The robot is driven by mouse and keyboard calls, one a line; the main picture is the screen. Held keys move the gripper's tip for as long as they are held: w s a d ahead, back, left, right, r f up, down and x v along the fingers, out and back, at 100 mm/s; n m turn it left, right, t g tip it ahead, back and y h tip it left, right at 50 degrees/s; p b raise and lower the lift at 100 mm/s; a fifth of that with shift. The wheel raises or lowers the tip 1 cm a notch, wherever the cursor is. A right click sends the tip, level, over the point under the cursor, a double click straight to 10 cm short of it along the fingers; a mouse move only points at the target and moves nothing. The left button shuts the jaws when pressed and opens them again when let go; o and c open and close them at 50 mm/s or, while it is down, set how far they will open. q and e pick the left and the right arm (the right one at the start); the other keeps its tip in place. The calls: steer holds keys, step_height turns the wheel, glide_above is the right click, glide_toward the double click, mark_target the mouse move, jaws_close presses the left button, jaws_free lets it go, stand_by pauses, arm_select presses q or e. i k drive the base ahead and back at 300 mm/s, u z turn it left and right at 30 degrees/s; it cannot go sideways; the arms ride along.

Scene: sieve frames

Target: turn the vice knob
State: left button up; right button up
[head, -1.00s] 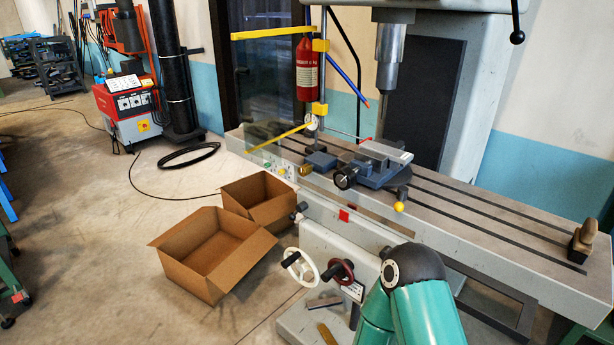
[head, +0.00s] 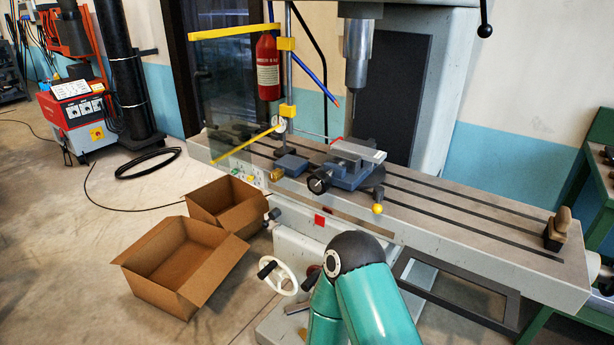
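The vice (head: 345,168) is blue-grey with a pale top and sits on the slotted milling machine table (head: 450,212). Its round black knob (head: 318,181) faces the front left of the table. One of my teal arms shows at the bottom middle, in front of the machine and well below the vice. Neither gripper is in the picture, so what they hold cannot be seen.
Two open cardboard boxes (head: 158,277) stand on the floor at left. A white handwheel (head: 280,277) sticks out below the table front. A clear guard with yellow bars (head: 237,33) stands left of the vice. A wooden-handled block (head: 559,228) rests at the table's right end.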

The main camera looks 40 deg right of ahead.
mark_target(320, 182)
steer(key=z, duration=3.25)
steer(key=k, duration=0.1)
steer(key=u, duration=2)
